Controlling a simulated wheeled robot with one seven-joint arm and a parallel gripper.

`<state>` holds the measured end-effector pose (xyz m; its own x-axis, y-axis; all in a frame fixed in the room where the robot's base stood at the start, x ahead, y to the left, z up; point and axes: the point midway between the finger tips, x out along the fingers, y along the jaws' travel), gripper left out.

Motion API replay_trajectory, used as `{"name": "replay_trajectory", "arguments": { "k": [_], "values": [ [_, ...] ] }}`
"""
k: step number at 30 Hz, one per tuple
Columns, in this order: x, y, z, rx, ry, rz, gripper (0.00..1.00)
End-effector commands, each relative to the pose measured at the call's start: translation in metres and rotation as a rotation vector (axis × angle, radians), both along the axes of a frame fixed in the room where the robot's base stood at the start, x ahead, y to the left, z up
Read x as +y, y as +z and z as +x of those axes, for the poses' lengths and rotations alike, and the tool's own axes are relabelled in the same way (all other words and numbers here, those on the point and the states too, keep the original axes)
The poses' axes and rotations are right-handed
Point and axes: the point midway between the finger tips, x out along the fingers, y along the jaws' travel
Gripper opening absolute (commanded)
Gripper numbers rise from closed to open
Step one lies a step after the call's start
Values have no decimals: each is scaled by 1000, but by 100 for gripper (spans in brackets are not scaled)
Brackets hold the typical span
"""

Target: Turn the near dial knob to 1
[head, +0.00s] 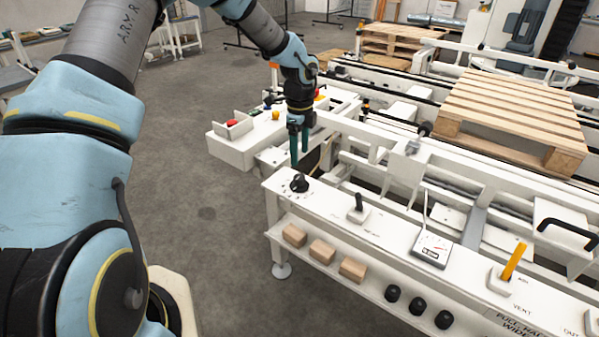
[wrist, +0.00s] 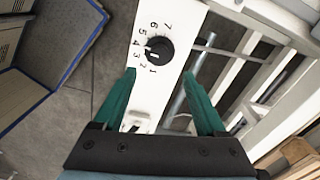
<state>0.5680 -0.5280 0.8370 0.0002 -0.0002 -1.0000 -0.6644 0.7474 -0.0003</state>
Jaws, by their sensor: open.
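The dial knob (head: 299,182) is black and round, on the white panel's left end in the head view. In the wrist view the knob (wrist: 158,50) is ringed by numbers 1 to 7. A pale mark shows on its lower left side, but I cannot tell exactly which number it points at. My gripper (head: 299,160) hangs over the panel end with its green fingers pointing down, above and slightly behind the knob. In the wrist view the gripper (wrist: 159,75) is open and empty. The knob shows beyond and between its fingertips, apparently not touched.
Along the panel are a black lever (head: 358,203), a gauge box (head: 432,248) and an orange lever (head: 514,262). Wooden blocks (head: 322,251) and black knobs (head: 417,306) sit on the shelf below. A box with a red button (head: 232,124) stands behind. Conveyor rails and a pallet (head: 515,112) lie right.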

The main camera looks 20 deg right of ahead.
Motion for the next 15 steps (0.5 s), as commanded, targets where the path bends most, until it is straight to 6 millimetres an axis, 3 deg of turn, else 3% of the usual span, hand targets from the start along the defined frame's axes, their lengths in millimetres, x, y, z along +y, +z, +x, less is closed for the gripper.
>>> {"name": "replay_trajectory", "arguments": {
  "k": [9, 15],
  "values": [
    [1, -57, -2, 3, 1, 2, 74],
    [1, -77, 0, 1, 3, 0, 74]
  ]
}}
